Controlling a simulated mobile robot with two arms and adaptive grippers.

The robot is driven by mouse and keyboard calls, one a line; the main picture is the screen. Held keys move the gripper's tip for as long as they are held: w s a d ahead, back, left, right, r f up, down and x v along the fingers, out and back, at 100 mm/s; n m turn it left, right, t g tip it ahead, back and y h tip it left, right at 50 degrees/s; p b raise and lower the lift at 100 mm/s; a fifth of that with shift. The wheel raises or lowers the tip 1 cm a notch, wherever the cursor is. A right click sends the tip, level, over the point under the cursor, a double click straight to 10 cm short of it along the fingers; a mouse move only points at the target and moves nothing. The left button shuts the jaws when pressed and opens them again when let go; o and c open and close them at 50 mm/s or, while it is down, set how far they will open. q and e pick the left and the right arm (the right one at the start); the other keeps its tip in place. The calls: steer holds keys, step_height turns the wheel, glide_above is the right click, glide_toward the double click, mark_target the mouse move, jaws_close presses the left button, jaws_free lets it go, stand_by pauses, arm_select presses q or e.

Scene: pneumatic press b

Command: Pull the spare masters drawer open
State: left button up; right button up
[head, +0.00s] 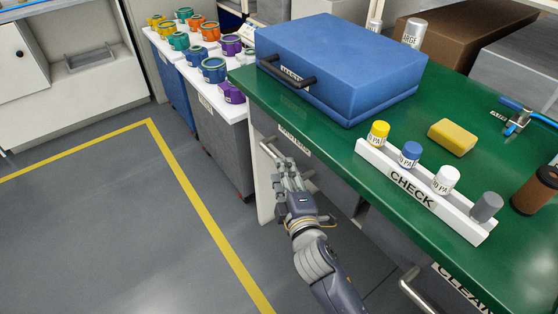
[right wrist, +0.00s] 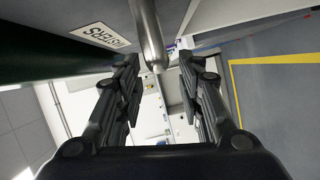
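The spare masters drawer (head: 296,141) is under the near-left edge of the green bench, with a pale label on its front. Its front looks flush under the benchtop. A metal bar handle (head: 267,149) is on this front, partly hidden by my right gripper (head: 288,172). In the right wrist view the handle (right wrist: 148,35) comes down from the top, and its end shows between the fingers. The label (right wrist: 100,38) is partly readable there. My right gripper (right wrist: 160,85) is open, with a finger on each side of the handle and visible gaps. My left gripper is not in view.
A blue case (head: 340,60) sits on the green bench (head: 460,90). A white CHECK rack (head: 405,185) with several capped jars stands along the front edge. Another bar handle (head: 415,290) is lower right. Open floor (head: 90,220) lies left, with yellow lines.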

steer(key=x, duration=0.5)
steer(key=shift+w, duration=0.15)
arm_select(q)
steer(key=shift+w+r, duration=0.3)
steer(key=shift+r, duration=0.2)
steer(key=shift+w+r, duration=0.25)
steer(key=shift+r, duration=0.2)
arm_select(e)
jaws_close()
